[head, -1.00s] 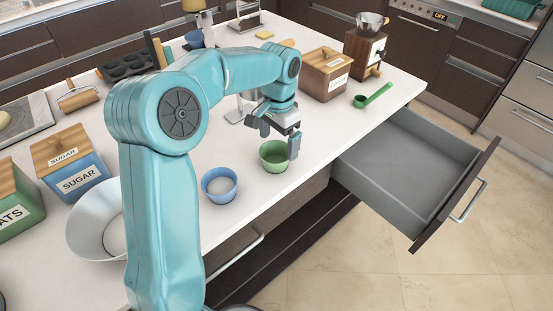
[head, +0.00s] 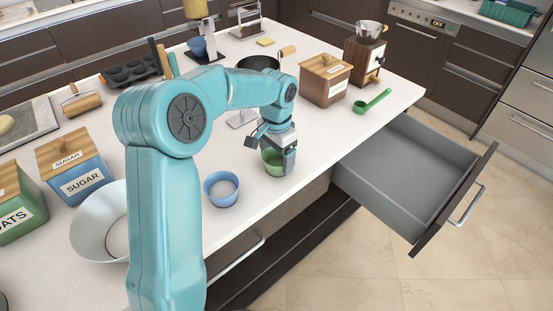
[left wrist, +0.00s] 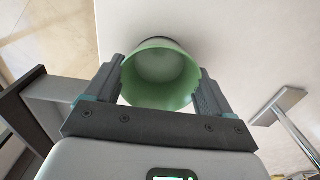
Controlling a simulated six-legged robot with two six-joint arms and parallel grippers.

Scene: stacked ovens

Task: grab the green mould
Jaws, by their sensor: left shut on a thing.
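The green mould (head: 273,163) is a small round cup on the white counter, near its front edge. In the left wrist view the green mould (left wrist: 160,78) sits between the two fingers with its open mouth toward the camera. My left gripper (head: 275,158) is shut on it, with a finger on either side. The left wrist view also shows my left gripper (left wrist: 160,90) touching both sides of the mould. In the head view the gripper hides part of the mould. I cannot tell whether the mould is lifted off the counter. My right gripper is not in view.
A blue mould (head: 221,188) stands just left of the green one. A white bowl (head: 100,222) and sugar box (head: 76,165) are further left. A green scoop (head: 373,101) and wooden box (head: 325,80) lie behind right. An open drawer (head: 408,170) juts out at the right.

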